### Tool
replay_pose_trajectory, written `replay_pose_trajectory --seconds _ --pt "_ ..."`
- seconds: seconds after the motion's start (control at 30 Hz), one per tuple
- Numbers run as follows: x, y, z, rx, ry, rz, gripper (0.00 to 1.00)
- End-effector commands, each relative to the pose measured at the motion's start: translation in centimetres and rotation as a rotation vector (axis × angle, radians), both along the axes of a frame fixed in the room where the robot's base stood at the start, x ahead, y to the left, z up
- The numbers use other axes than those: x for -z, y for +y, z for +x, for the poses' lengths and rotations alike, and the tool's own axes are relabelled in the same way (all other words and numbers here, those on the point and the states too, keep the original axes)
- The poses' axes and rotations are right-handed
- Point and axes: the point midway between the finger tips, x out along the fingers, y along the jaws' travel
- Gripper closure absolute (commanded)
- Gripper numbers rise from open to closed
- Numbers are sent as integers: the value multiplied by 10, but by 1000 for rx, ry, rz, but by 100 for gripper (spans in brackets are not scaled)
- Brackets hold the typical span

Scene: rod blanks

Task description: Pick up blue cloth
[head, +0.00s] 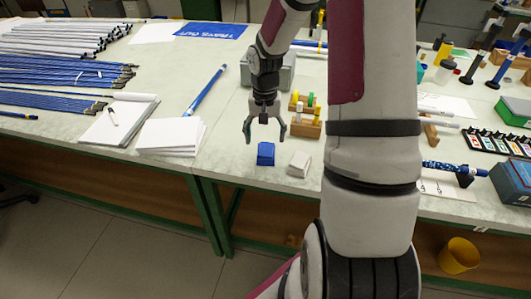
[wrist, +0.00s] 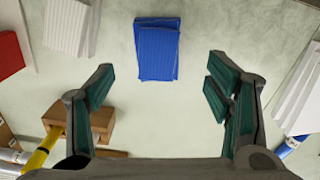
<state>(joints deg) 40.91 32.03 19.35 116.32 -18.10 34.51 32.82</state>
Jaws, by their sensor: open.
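The blue cloth (head: 266,154) is a small folded stack lying on the pale worktop near its front edge. In the wrist view the blue cloth (wrist: 157,50) lies ahead of the fingertips, centred between them and apart from both. My gripper (head: 265,132) is open and empty, above and just behind the cloth in the head view. Its two green-padded fingers also show in the wrist view (wrist: 160,82), spread wide. Nothing hides the cloth in either view.
A white folded cloth (head: 299,164) lies right of the blue one. White paper stacks (head: 170,136) and a blue rod (head: 206,90) lie to the left. Worktop between the paper and the cloth is clear.

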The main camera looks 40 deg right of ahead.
Motion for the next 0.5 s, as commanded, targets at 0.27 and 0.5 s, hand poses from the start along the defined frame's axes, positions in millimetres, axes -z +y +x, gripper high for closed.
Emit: replay_pose_trajectory --seconds 0.27,0.5 --pt "22 -1 -1 0 2 3 28" --pt "54 -4 -1 -1 1 1 28"
